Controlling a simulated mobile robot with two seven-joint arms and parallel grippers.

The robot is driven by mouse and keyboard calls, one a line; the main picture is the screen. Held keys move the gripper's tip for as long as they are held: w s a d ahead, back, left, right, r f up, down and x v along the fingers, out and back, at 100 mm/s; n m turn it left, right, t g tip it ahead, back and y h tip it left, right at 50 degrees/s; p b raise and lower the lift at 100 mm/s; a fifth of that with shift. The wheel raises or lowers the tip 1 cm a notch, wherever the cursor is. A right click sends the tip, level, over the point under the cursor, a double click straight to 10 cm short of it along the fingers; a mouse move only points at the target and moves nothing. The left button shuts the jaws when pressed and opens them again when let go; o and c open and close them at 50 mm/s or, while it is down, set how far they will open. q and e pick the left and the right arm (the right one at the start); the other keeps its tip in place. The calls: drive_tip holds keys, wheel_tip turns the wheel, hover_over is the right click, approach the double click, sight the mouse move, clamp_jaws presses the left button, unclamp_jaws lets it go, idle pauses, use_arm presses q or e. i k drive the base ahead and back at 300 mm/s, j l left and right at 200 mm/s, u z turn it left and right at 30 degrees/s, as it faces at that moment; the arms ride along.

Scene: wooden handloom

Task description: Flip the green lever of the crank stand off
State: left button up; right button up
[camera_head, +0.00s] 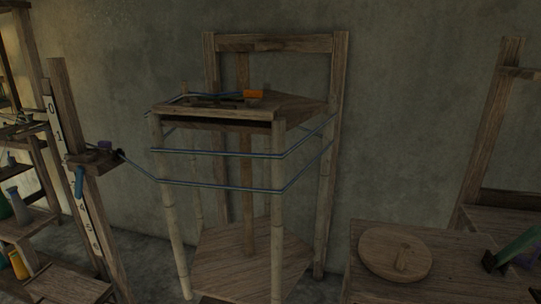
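A round wooden disc (395,254) with a short wooden peg lies on top of a wooden stand (450,272) at the lower right; this looks like the crank stand. A green bar (518,248), which appears to be the green lever, slants up to the right from a dark mount on the same stand. The right picture edge cuts it off. Neither of my grippers is in view, and nothing touches the disc or the bar.
A tall wooden frame (240,125) with blue rods (225,187) stands in the middle. A numbered post (75,150) carries a small bracket with a blue handle (79,182). Shelves with bottles (20,207) stand at the far left. A wooden upright (490,125) rises at the right.

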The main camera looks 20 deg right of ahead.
sight(533, 235)
drive_tip(key=k+l+z, duration=0.15)
drive_tip(key=l, duration=0.45)
drive_tip(key=k+l+z, duration=0.15)
drive_tip(key=l, duration=0.45)
drive_tip(key=k+l+z, duration=0.15)
drive_tip(key=l, duration=0.5)
drive_tip(key=l+z, duration=0.15)
drive_tip(key=l, duration=0.45)
drive_tip(key=k+z, duration=0.1)
drive_tip(key=z, duration=0.3)
